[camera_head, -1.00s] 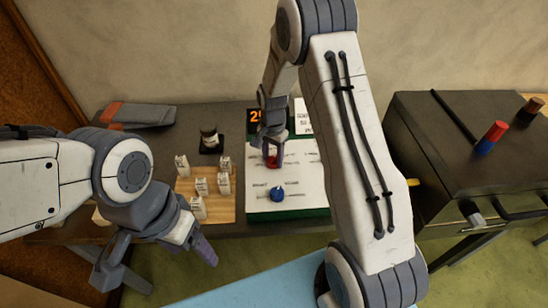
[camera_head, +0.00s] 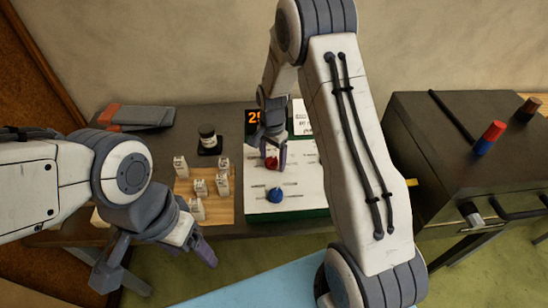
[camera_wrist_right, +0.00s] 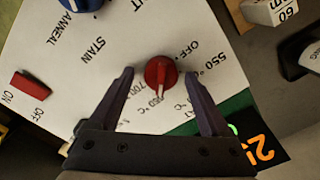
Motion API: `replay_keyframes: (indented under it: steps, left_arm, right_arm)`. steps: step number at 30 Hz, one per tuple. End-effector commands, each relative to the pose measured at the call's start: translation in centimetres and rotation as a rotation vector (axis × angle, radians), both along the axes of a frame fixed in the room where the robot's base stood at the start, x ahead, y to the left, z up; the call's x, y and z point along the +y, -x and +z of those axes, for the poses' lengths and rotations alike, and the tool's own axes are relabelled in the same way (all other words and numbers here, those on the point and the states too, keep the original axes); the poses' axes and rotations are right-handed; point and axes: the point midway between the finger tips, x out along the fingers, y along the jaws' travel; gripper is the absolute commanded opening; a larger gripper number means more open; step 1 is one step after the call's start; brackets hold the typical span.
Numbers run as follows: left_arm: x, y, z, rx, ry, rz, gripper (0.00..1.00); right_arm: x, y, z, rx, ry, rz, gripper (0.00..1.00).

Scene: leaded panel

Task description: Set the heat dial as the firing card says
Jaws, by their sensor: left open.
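The red heat dial (camera_head: 271,163) is on the white control panel (camera_head: 300,180). In the right wrist view the dial (camera_wrist_right: 160,73) has a white pointer aimed toward the bottom of the picture, among temperature marks; "550" and "OFF" are legible, others partly hidden. My right gripper (camera_wrist_right: 160,77) is open, its fingers on either side of the dial with small gaps; it also shows in the head view (camera_head: 273,150). The white card (camera_head: 302,117) behind the panel is probably the firing card; its text is unreadable. My left gripper (camera_head: 160,262) is open and empty, left of the panel.
A blue knob (camera_head: 275,195) and a red switch (camera_wrist_right: 33,86) are on the panel. An orange display (camera_wrist_right: 265,150) is partly hidden. Several white labelled blocks (camera_head: 200,187) stand on a wooden board left of it. A dark kiln-like box (camera_head: 440,150) stands right.

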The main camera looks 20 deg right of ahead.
Motion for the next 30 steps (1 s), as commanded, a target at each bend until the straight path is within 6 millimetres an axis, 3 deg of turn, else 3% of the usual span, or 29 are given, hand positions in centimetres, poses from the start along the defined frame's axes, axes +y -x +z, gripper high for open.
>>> replay_keyframes:
  steps: [8,21,30]
  left_arm:
    - [0.0,0.0,-0.3,0.0,0.0,0.0,0.76]
    - [0.0,0.0,-1.9,0.0,0.0,-0.001,0.76]
    - [0.0,0.0,-2.0,0.0,0.0,-0.001,0.76]
  right_arm:
    - [0.1,-0.1,0.8,-0.002,-0.001,0.001,0.81]
    - [0.1,0.0,8.8,-0.004,0.0,0.001,0.81]
    - [0.1,0.1,10.5,0.001,0.0,0.001,0.81]
